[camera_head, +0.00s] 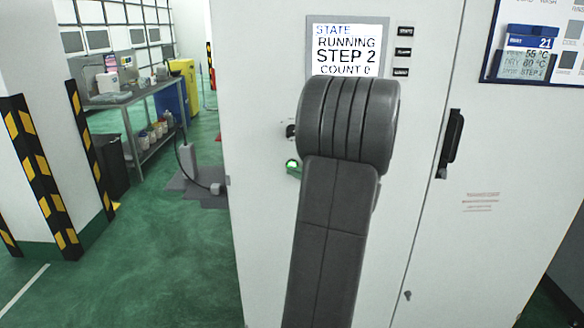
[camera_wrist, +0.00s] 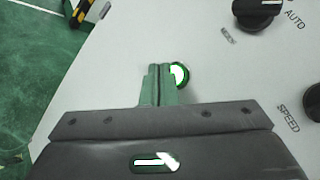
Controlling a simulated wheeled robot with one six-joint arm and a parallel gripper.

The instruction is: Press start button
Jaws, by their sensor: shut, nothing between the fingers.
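The start button is a round green-lit button with a dark rim on the white cabinet front (camera_head: 262,230). It shows in the wrist view (camera_wrist: 181,75), right beside my fingertips, and in the head view (camera_head: 293,166) at the left edge of my arm. My gripper (camera_wrist: 159,71) is shut and empty, its fingertips overlapping the button's left side in the picture. I cannot tell whether they touch it. My arm hides the gripper in the head view. The cabinet's display (camera_head: 346,46) reads STATE RUNNING, STEP 2, COUNT 0.
A black AUTO knob (camera_wrist: 258,14) and a SPEED knob (camera_wrist: 313,101) sit close by on the panel. A black door handle (camera_head: 450,143) is right of my arm.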

